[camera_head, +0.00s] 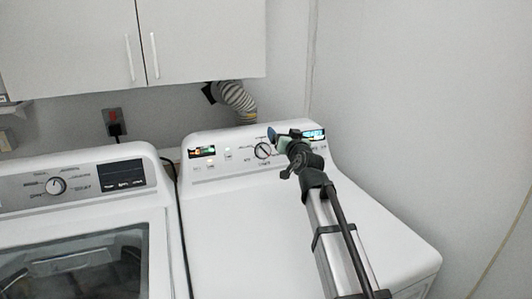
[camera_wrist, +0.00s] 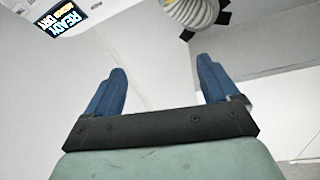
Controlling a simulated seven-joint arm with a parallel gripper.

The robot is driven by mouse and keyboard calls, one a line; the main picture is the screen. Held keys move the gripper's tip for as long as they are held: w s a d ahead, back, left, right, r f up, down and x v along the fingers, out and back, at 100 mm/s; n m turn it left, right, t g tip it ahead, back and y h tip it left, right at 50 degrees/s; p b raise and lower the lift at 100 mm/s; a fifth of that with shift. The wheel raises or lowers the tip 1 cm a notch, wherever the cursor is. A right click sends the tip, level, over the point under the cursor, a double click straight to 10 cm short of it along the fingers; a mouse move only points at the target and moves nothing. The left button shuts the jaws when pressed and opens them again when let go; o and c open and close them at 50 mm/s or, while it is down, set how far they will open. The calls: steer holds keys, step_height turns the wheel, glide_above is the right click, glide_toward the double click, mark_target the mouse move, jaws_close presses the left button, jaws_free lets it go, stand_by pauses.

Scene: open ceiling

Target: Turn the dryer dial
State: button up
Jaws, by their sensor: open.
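The dryer (camera_head: 250,220) is the white machine on the right in the head view. Its dial (camera_head: 263,151) is a round knob with a dark ring on the control panel. My gripper (camera_head: 283,133) is over the panel, just right of the dial and close to it. I cannot tell whether they touch. In the wrist view my gripper (camera_wrist: 162,92) has two blue fingers spread apart with nothing between them. The dial does not show in the wrist view. A lit dryer display (camera_wrist: 66,16) is at the upper left there.
A washer with its own dial (camera_head: 56,186) stands left of the dryer. White cabinets (camera_head: 70,45) hang above. A ribbed vent hose (camera_head: 237,97) runs behind the dryer, and it also shows in the wrist view (camera_wrist: 192,12). A wall (camera_head: 430,110) bounds the right side.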

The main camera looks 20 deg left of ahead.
steer(key=n+g, duration=0.1)
steer(key=n+g+h, duration=0.2)
steer(key=n+g, duration=0.1)
steer(key=g, duration=0.1)
glide_toward(265, 151)
steer(key=shift+n, duration=0.3)
steer(key=x, duration=0.9)
steer(key=shift+w, duration=0.1)
steer(key=c, duration=1.1)
